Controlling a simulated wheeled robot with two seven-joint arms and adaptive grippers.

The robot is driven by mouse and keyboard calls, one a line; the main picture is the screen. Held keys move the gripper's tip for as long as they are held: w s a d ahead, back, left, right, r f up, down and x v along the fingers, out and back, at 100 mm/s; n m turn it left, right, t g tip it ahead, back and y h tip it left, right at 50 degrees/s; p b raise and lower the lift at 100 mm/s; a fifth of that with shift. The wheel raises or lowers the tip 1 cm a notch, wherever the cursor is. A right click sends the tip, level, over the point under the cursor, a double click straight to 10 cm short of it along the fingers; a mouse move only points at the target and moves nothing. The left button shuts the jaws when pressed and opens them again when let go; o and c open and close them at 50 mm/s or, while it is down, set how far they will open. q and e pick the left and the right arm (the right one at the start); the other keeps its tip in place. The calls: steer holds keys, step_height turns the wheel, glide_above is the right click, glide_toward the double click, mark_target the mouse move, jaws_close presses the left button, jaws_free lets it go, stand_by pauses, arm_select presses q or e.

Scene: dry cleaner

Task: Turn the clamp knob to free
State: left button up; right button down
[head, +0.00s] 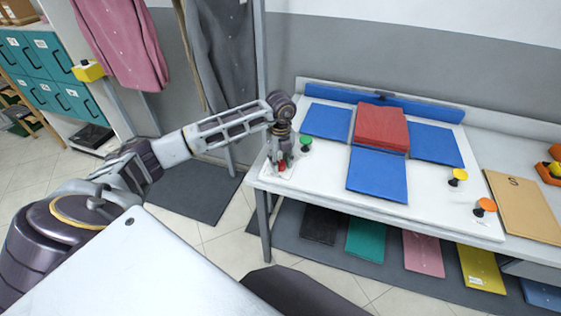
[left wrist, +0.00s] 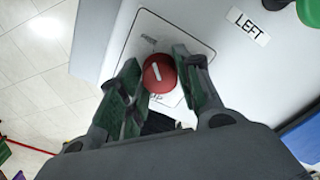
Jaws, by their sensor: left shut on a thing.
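The red clamp knob (left wrist: 158,73) sits on a white label plate (left wrist: 138,32) at the table's left corner. A white line on its top runs nearly straight up the left wrist picture, leaning slightly left. My left gripper (left wrist: 157,80) has a green-padded finger on each side of the knob and is shut on it. The plate's lower word is partly covered; its upper word is too small to read. In the head view my left gripper (head: 281,163) points down at the table corner. My right gripper is not in view.
The white table (head: 310,178) holds blue panels (head: 377,174) and a folded red cloth (head: 381,127). A green knob (head: 305,141), a yellow knob (head: 458,175) and an orange knob (head: 485,206) stand around them. A "LEFT" label (left wrist: 248,25) lies near the red knob.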

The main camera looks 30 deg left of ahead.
mark_target(281, 162)
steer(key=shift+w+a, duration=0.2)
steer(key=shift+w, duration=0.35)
arm_select(q)
steer(key=o, duration=1.1)
steer(key=shift+c, duration=0.2)
steer(key=shift+r, duration=0.1)
step_height(281, 162, up, 12)
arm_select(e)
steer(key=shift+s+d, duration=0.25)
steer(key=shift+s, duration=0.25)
